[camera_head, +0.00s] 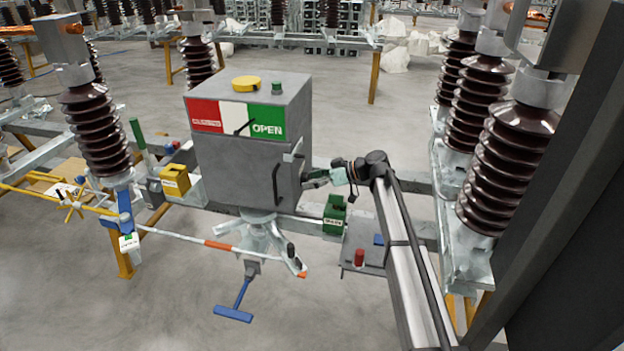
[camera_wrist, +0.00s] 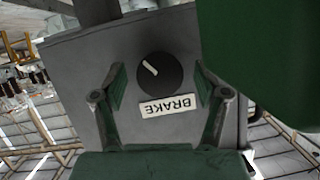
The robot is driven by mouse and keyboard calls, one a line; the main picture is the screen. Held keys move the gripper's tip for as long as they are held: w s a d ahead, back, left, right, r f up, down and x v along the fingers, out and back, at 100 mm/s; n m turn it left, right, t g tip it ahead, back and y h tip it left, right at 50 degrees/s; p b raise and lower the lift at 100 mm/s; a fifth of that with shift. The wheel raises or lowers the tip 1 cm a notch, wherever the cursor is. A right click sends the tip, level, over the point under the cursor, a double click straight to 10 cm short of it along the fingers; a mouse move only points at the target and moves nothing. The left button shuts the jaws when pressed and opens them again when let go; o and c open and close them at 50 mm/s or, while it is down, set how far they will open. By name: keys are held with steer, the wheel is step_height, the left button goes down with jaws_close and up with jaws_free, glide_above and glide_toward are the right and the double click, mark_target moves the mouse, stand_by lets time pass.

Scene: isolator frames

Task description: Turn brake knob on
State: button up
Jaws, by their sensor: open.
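In the wrist view the brake knob (camera_wrist: 160,73) is a round black dial on a grey panel, with a white pointer line slanting to the upper left. A white BRAKE label (camera_wrist: 167,107) sits just below it and reads upside down. My gripper (camera_wrist: 158,76) is open, its green-padded fingers on either side of the knob and apart from it. In the head view my gripper (camera_head: 317,179) is at the right side of the grey cabinet (camera_head: 236,172). The knob is hidden in that view.
A dark green shape (camera_wrist: 256,55) fills the upper right of the wrist view. In the head view a black handle (camera_head: 277,185) stands out from the cabinet. A green box (camera_head: 335,214) is below my gripper, and brown ribbed insulators (camera_head: 505,160) stand to the right.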

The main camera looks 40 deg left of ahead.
steer(key=c, duration=1.2)
steer(key=shift+o, duration=0.2)
